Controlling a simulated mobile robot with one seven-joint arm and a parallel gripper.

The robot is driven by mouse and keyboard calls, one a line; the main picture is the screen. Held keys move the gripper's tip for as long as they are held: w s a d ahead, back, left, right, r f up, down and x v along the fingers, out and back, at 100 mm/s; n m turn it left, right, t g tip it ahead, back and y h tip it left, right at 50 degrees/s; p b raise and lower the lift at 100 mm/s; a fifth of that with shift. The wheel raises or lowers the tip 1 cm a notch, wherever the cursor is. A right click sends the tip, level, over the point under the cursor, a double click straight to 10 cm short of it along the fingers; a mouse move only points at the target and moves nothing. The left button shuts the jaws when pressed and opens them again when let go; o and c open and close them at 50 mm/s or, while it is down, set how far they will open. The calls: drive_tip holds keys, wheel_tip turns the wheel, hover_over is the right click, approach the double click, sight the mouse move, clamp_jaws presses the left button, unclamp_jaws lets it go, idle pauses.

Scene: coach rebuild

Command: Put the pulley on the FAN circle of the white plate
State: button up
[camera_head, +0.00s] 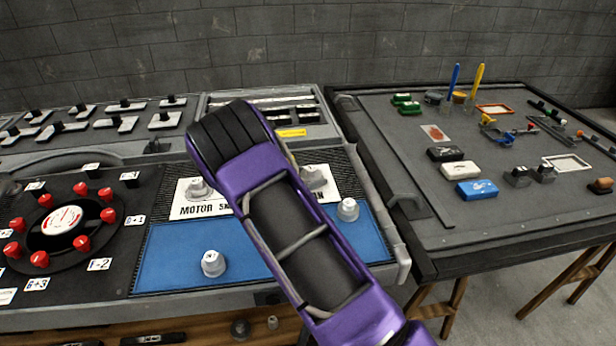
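The white plate (183,192) lies on the left console, with "MOTOR" lettering at its left end. My purple arm crosses and hides its middle. A grey-white pulley-like piece (199,188) stands on its left part and another (312,174) on its right part, where the lettering is mostly hidden. Two similar pieces stand on the blue mat (168,262): one at the front (213,264) and one right of my arm (347,210). I cannot tell which piece is the pulley. The FAN circle cannot be made out. My gripper's fingers are hidden behind my arm.
A black dial panel with red knobs (62,222) is at the left. A yellow label (291,133) lies behind the plate. The dark right table (385,150) holds small blocks, tools and trays. The blue mat's front left is clear.

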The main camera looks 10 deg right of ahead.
drive_tip(key=shift+r, duration=0.3)
drive_tip(key=v, duration=1.2)
drive_tip(key=shift+p, duration=0.35)
